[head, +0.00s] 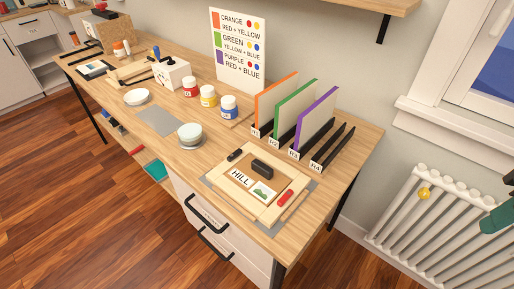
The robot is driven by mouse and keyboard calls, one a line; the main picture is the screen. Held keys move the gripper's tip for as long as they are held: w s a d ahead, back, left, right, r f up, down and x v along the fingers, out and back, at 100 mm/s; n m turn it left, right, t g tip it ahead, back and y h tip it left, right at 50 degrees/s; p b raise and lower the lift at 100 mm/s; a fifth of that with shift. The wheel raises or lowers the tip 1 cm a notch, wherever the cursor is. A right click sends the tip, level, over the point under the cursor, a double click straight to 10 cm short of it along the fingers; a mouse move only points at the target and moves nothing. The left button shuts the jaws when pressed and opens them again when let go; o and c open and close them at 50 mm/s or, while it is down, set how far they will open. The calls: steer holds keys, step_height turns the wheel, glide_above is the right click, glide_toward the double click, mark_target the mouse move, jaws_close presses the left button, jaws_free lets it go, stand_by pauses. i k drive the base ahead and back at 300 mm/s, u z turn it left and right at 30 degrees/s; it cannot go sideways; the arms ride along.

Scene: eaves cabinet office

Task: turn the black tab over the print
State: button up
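A pale wooden frame (234,188) lies flat on a grey mat (270,229) near the desk's front right. Inside it are a card reading HILL (241,178) and a small print (264,192) with a green hill. A small black tab (235,155) sits at the frame's upper left corner, apart from the print. A larger black block (262,168) lies by the frame's upper side, next to the print. A red tab (285,198) lies at the frame's right side, beside the print. I cannot make out my gripper in this view.
Orange, green and purple panels (317,119) stand in black racks behind the frame. Paint jars (208,96), a stacked pale dish (190,134) and a colour chart (239,48) are further left. A radiator (430,225) is at right. A green object at the right edge is unclear.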

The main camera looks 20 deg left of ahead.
mark_target(239, 152)
steer(key=k, duration=0.55)
steer(key=u, duration=1)
steer(key=i, duration=0.5)
